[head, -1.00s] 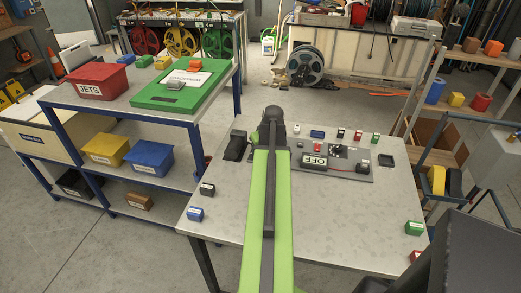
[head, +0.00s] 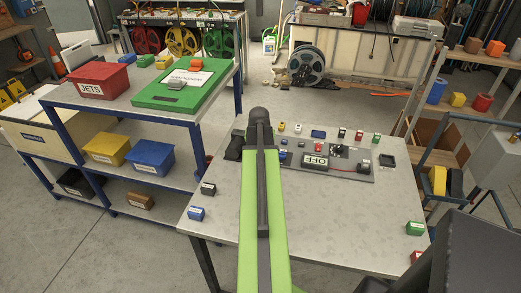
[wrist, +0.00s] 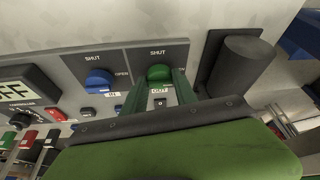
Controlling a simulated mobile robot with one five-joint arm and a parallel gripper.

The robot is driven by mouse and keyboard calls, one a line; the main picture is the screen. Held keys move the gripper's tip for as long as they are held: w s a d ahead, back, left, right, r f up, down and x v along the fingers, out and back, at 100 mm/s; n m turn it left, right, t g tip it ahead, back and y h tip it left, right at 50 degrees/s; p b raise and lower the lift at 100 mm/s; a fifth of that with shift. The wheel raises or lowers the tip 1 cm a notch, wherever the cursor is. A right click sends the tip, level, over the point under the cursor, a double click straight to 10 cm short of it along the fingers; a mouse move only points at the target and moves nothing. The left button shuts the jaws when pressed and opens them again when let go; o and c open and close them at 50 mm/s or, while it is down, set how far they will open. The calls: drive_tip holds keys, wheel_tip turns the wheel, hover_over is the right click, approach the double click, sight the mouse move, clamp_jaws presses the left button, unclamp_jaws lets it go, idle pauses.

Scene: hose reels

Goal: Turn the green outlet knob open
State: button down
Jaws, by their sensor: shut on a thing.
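The green outlet knob (wrist: 159,73) shows in the wrist view on a grey panel, below a SHUT label. A label to its right is mostly hidden by a finger. My gripper (wrist: 160,82) has its two green fingers on either side of the knob and is shut on it. An OUT tag (wrist: 159,91) lies just below the knob, between the fingers. I cannot tell the knob's exact turn angle. In the head view my arm covers the knob and the fingers.
A blue knob (wrist: 99,78) with SHUT and OPEN labels sits left of the green one. A dark cylinder (wrist: 247,67) stands close on the right. An OFF sign (head: 319,160) and several small blocks are on the workbench (head: 330,215), whose front middle is clear.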

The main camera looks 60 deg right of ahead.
idle(0.3)
drive_tip(key=c, duration=1)
unclamp_jaws()
drive_tip(key=shift+o, duration=0.2)
drive_tip(key=p+v, duration=1.6)
drive_tip(key=v, duration=0.1)
drive_tip(key=shift+s+a, duration=0.2)
drive_tip(key=shift+w+r, duration=0.1)
drive_tip(key=shift+r, duration=0.05)
